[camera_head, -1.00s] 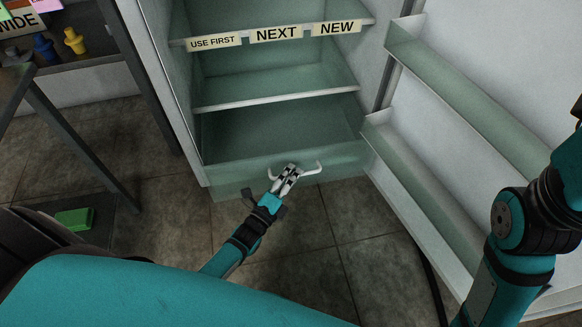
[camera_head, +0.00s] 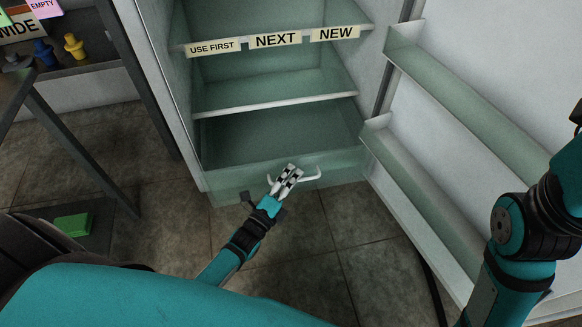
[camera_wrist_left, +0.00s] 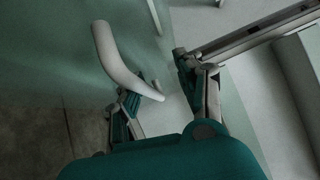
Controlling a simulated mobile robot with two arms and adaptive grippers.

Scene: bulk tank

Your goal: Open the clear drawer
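The clear drawer (camera_head: 232,183) is a pale green see-through bin at the bottom of the open fridge, with a white curved handle (camera_head: 308,177) on its front. My left gripper (camera_head: 294,170) is at the middle of this handle. In the left wrist view the handle (camera_wrist_left: 120,65) curves in toward the space between the two fingers (camera_wrist_left: 157,85). The fingers stand apart, with a visible gap beside the bar, and do not look clamped on it. Contact with the handle is not clear. My right arm shows at the right edge; its gripper is out of view.
The fridge door, with clear door bins (camera_head: 470,105), stands open at the right. Above the drawer are shelves with "USE FIRST", "NEXT" and "NEW" labels (camera_head: 276,39). A dark table and a green block (camera_head: 73,224) are at the left. The tiled floor before the drawer is open.

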